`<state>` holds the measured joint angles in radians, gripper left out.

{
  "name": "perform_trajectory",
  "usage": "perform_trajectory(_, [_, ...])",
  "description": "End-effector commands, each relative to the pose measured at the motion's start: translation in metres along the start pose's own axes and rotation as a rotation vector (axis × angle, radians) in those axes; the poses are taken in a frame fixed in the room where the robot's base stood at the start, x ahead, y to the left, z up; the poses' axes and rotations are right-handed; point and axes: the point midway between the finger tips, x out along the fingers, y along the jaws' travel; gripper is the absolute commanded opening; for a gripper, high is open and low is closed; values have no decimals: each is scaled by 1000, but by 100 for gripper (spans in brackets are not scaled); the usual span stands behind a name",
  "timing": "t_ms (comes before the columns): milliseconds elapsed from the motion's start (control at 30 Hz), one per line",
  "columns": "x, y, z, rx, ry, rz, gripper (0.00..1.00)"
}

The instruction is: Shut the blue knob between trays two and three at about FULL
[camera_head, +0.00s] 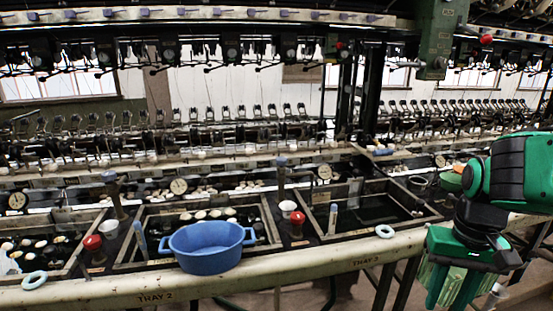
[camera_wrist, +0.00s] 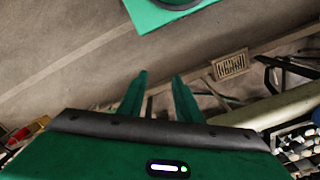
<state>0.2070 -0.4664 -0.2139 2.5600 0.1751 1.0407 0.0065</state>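The blue knob (camera_head: 280,161) sits on top of an upright dark valve post between trays two and three in the head view. Its setting and any FULL marking are too small to read. Tray two (camera_head: 128,252) is left of the post and tray three (camera_head: 330,240) is right of it, with labels on the front rail. My gripper (camera_head: 450,298) hangs pointing down at the right, in front of the rail and well apart from the knob. In the wrist view, my gripper (camera_wrist: 159,80) is open and empty over the floor; the knob is not seen there.
A blue tub (camera_head: 208,247) stands at the front of tray two. A red knob (camera_head: 297,220) and a white cup (camera_head: 287,209) are near the post's foot. Another blue knob (camera_head: 108,176) stands left of tray two. A floor grate (camera_wrist: 230,65) lies below.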

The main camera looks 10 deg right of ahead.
Motion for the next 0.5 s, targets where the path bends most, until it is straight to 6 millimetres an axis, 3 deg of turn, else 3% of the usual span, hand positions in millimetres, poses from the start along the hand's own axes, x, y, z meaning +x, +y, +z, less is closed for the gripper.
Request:
perform_trajectory(167, [0, 0, 0, 0, 0, 0, 31])
perform_trajectory(200, [0, 0, 0, 0, 0, 0, 34])
perform_trajectory(300, [-4, 4, 6, -7, 19, -6, 53])
perform_trajectory(333, [-5, 4, 3, -11, 29, -5, 53])
perform_trajectory(433, [-4, -5, -23, -46, 89, 1, 53])
perform_trajectory(500, [-3, -17, -55, -91, 159, 5, 53])
